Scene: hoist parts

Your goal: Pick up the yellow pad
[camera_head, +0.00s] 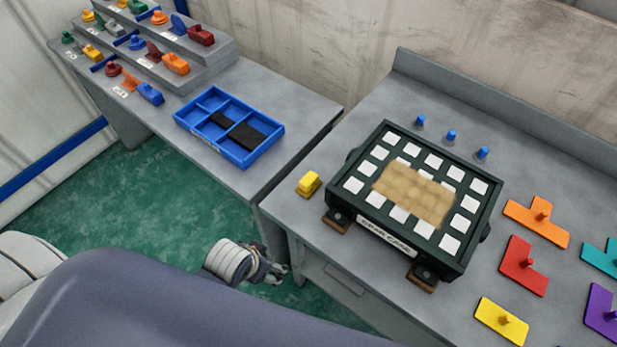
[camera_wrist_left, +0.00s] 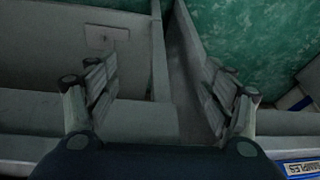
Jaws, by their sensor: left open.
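A small yellow block (camera_head: 308,183), which looks like the yellow pad, sits on the right bench near its left corner, just left of the dark case. A flat yellow piece with a knob (camera_head: 502,320) lies at the front right of the same bench. My left gripper (camera_head: 278,271) is in front of the gap between the benches, below and left of the yellow block and apart from it. In the left wrist view its fingers (camera_wrist_left: 160,95) are spread with nothing between them; bench sides and floor show behind, and no yellow block is visible. My right gripper is not in view.
The dark case (camera_head: 484,224) with white squares and a tan patch stands right of the yellow block. Blue pegs (camera_head: 451,136) stand behind it, and coloured knobbed pieces lie to its right. The left bench (camera_head: 285,110) holds a blue divided tray (camera_head: 246,160) and a stepped parts rack (camera_head: 205,70).

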